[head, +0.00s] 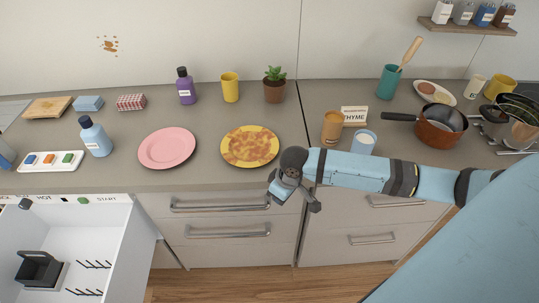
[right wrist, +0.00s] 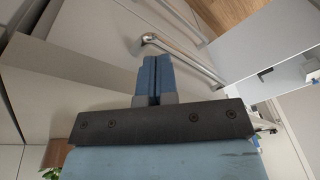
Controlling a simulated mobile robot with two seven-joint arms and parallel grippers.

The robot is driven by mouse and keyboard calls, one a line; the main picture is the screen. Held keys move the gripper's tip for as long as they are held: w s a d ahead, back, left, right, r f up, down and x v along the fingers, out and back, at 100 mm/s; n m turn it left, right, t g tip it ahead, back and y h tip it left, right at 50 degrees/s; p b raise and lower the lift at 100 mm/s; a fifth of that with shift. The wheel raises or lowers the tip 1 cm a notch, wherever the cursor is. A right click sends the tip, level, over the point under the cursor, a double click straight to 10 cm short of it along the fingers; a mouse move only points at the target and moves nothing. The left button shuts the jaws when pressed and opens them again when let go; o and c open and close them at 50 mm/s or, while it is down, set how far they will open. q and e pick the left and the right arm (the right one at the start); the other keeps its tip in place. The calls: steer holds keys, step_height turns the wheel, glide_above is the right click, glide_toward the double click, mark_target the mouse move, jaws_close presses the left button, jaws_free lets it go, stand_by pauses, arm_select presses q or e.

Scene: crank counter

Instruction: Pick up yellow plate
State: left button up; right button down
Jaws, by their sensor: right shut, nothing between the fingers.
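The yellow plate (head: 249,147) lies flat on the counter in the middle of the head view, with brown smears over its surface. My right gripper (head: 279,191) is in front of the counter's front edge, apart from the plate and to its lower right. In the right wrist view my right gripper (right wrist: 155,72) has its blue fingers closed together with nothing between them. The plate is not seen in the right wrist view. My left gripper is not in view.
A pink plate (head: 167,148) lies left of the yellow plate. A yellow cup (head: 230,87) and a potted plant (head: 274,86) stand behind it. Drawer handles (head: 221,205) stick out below the counter edge. An open white dishwasher (head: 95,235) is at lower left.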

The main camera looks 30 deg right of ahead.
mark_target(271, 158)
steer(key=shift+m+g+h, duration=0.7)
steer(key=shift+g+h, duration=0.1)
steer(key=shift+h, duration=0.1)
steer(key=w+d+r, duration=0.1)
steer(key=d, duration=0.2)
steer(key=w+d+r, duration=0.1)
steer(key=d, duration=0.2)
steer(key=w+d+r, duration=0.1)
steer(key=d, duration=0.2)
steer(key=shift+r, duration=0.35)
steer(key=w+a, duration=0.1)
steer(key=w, duration=0.2)
steer(key=w+a, duration=0.1)
steer(key=w, duration=0.3)
steer(key=w+p, duration=0.1)
steer(key=w, duration=0.3)
steer(key=shift+a, duration=0.4)
steer(key=shift+s+f+p, duration=0.1)
steer(key=shift+f+p, duration=0.4)
steer(key=shift+f, duration=0.3)
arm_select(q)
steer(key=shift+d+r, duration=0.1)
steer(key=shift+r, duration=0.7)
arm_select(e)
steer(key=shift+f, duration=0.1)
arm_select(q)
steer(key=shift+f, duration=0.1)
arm_select(e)
steer(key=shift+f, duration=0.1)
